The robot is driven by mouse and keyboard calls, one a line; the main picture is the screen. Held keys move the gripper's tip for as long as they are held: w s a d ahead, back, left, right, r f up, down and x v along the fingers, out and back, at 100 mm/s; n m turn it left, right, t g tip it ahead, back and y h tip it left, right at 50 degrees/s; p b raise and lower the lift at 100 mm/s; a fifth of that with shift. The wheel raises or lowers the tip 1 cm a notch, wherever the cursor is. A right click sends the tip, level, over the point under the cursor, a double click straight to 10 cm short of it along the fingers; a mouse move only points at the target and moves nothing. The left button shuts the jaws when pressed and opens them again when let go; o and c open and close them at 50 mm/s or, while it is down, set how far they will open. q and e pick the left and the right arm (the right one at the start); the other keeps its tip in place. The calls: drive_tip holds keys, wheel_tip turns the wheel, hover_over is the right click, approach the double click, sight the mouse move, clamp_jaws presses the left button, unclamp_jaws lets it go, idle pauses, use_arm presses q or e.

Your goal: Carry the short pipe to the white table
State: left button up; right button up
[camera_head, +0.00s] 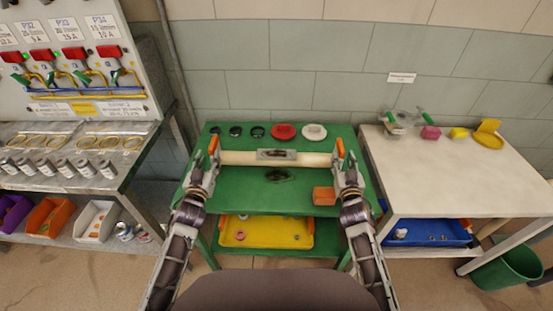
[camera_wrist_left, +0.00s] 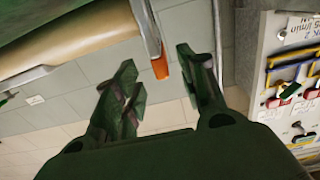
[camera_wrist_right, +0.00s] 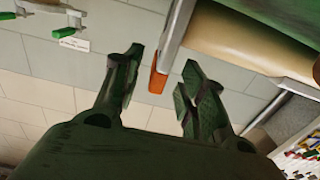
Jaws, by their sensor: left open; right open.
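The short cream pipe (camera_head: 240,158) lies across the green table, with a grey plate with a dark patch at its middle. An orange piece stands at each end, left (camera_head: 213,145) and right (camera_head: 340,148). My left gripper (camera_head: 208,168) is open by the left end; in the left wrist view the orange piece (camera_wrist_left: 160,66) shows between and beyond its fingers (camera_wrist_left: 158,78). My right gripper (camera_head: 346,168) is open by the right end, with the orange piece (camera_wrist_right: 157,80) showing likewise in the right wrist view. Contact cannot be told. The white table (camera_head: 465,185) stands to the right.
Several round parts, including a red one (camera_head: 284,132), line the green table's (camera_head: 225,188) back. A small orange box (camera_head: 324,196) sits near its front right.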

sight(213, 145)
use_arm(q)
drive_tip(key=shift+w+d, duration=0.15)
drive_tip(key=shift+w, duration=3.65)
use_arm(e)
drive_tip(key=shift+w+d, duration=0.2)
drive_tip(key=shift+w, duration=3.65)
use_arm(q)
clamp_jaws()
use_arm(e)
clamp_jaws()
use_arm(q)
drive_tip(key=shift+r, duration=0.1)
use_arm(e)
drive_tip(key=shift+r, duration=0.1)
